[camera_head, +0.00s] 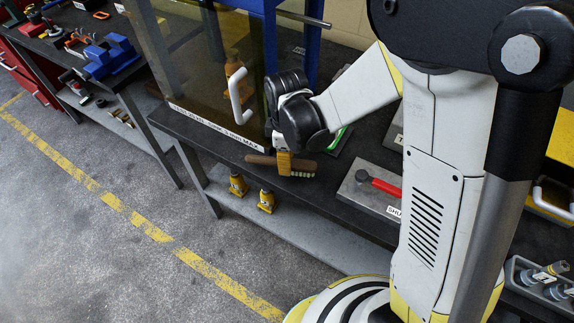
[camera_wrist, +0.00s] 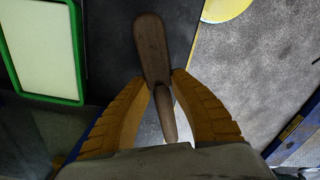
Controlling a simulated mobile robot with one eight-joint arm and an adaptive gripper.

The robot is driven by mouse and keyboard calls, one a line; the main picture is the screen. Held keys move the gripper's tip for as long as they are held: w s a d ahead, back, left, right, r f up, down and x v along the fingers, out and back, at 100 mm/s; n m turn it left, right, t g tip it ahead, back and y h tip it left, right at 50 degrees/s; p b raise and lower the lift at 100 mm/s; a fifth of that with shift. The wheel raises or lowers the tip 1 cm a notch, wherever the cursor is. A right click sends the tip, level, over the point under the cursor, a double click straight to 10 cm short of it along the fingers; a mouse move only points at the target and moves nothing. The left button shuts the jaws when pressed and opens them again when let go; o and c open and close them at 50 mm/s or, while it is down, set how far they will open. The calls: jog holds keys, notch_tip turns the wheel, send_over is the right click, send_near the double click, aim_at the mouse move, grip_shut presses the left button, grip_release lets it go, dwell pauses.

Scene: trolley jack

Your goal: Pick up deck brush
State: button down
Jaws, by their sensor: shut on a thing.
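The deck brush (camera_head: 262,159) has a brown wooden back and pale bristles on its right part in the head view. It shows at the front edge of the dark bench, beyond which is the floor. My gripper (camera_head: 285,158) points down onto it, its yellow fingers at the brush. In the wrist view the brush (camera_wrist: 152,50) is a long brown piece with a thinner brown part between the ribbed yellow fingers of my gripper (camera_wrist: 160,85). The fingers are shut on it. I cannot tell whether the brush touches the bench.
The dark bench top (camera_head: 346,160) holds a grey plate with a red handle (camera_head: 378,187) to the right. A tinted guard panel with a white handle (camera_head: 238,96) stands to the left. A green-framed tray (camera_wrist: 42,45) lies beside the brush. Yellow bottle jacks (camera_head: 266,201) stand on the lower shelf.

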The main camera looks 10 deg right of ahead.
jog(key=s+d+r+p, duration=0.2)
jog(key=d+r, duration=0.6)
jog(key=d, duration=0.3)
jog(key=shift+d, duration=0.3)
jog(key=c, duration=1.7)
grip_release()
grip_shut()
